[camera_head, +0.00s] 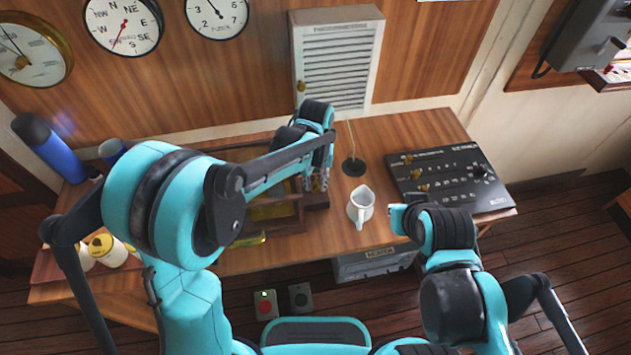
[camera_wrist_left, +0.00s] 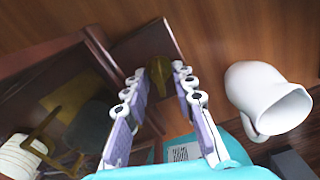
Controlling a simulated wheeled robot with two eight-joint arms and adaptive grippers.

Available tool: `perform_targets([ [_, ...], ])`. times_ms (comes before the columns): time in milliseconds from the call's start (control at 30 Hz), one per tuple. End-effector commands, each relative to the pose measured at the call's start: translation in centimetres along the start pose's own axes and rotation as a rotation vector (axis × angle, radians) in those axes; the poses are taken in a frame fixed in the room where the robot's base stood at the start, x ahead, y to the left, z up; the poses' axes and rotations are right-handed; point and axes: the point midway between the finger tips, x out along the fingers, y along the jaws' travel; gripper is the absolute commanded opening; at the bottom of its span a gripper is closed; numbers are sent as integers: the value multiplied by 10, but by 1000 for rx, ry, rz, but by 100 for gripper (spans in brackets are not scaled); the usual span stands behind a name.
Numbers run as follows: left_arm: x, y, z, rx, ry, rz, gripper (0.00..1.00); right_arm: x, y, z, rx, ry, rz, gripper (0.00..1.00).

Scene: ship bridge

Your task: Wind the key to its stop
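A brass key (camera_wrist_left: 160,72) stands out from a dark wooden box (camera_wrist_left: 148,42) in the left wrist view. My left gripper (camera_wrist_left: 161,80) has one fingertip on each side of the key, and the key fills the gap between them. In the head view my left gripper (camera_head: 317,182) is at the right end of the wooden box (camera_head: 316,200) on the desk, and it hides the key there. My right gripper (camera_head: 397,215) is at the desk's front edge, near the white jug; its fingers cannot be made out.
A white jug (camera_head: 361,206) stands right of the box, and shows in the left wrist view (camera_wrist_left: 268,98). A dark switch panel (camera_head: 450,180) lies at the desk's right. A round black stand (camera_head: 353,167) is behind the jug. Blue bottle (camera_head: 50,150) and white-brass jars (camera_head: 105,250) are at the left.

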Motion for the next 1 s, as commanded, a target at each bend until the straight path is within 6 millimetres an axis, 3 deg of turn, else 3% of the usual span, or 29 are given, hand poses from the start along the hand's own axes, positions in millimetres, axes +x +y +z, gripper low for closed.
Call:
perform_targets([
  [367, -4, 0, 0, 0, 0, 0, 35, 0, 0, 0, 0, 0, 0, 0],
  [467, -17, 0, 0, 0, 0, 0, 35, 0, 0, 0, 0, 0, 0, 0],
  [800, -90, 0, 0, 0, 0, 0, 35, 0, 0, 0, 0, 0, 0, 0],
  [1000, -114, 0, 0, 0, 0, 0, 35, 0, 0, 0, 0, 0, 0, 0],
])
